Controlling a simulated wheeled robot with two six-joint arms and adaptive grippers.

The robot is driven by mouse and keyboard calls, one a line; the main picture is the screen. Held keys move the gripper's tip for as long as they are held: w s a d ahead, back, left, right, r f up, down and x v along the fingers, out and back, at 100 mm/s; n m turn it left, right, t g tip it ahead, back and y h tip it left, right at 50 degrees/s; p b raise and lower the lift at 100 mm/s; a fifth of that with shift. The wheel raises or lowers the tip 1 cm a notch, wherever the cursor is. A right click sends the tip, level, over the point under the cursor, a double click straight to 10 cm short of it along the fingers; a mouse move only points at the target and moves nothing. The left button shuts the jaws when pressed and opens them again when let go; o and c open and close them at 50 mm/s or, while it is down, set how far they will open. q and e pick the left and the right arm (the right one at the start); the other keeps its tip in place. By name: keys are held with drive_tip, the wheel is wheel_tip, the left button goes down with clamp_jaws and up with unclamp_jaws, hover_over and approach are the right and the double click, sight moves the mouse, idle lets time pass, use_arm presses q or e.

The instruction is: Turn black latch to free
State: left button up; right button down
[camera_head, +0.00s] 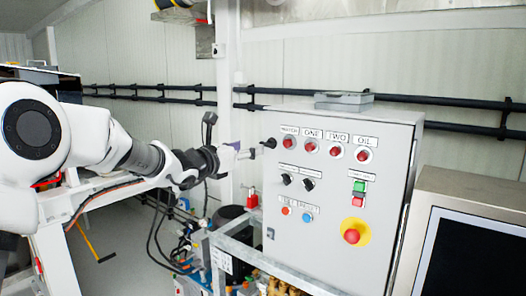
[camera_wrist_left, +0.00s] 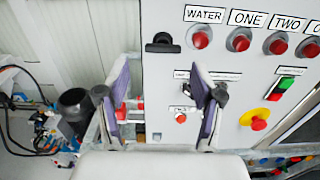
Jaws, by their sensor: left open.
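The black latch (camera_head: 269,143) sticks out at the upper left edge of the grey control box's front. In the left wrist view the latch (camera_wrist_left: 162,44) is a black T-shaped handle with its bar lying roughly level. My left gripper (camera_head: 238,150) is open and empty, just left of the latch in the head view. In the left wrist view its two purple-padded fingers (camera_wrist_left: 161,68) stand apart, with the latch showing above and between their tips. I see no contact with the latch. My right gripper is not in view.
The control box (camera_head: 262,237) carries red lamps, black selector knobs (camera_head: 308,184), green and red buttons, and a red emergency stop on yellow (camera_head: 352,236). A dark-screened monitor (camera_head: 480,255) stands to the right. Metal framing, hoses and pump parts lie below left.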

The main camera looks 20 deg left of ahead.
sight(266, 143)
use_arm(q)
drive_tip(key=p+x, duration=0.4)
drive_tip(key=x, duration=0.3)
drive_tip(key=shift+w+d+f+p, duration=0.15)
drive_tip(key=shift+w+d+p, duration=0.1)
drive_tip(key=shift+p, duration=0.1)
drive_tip(key=shift+w+f, duration=0.1)
drive_tip(key=shift+f, duration=0.05)
drive_tip(key=c, duration=0.9)
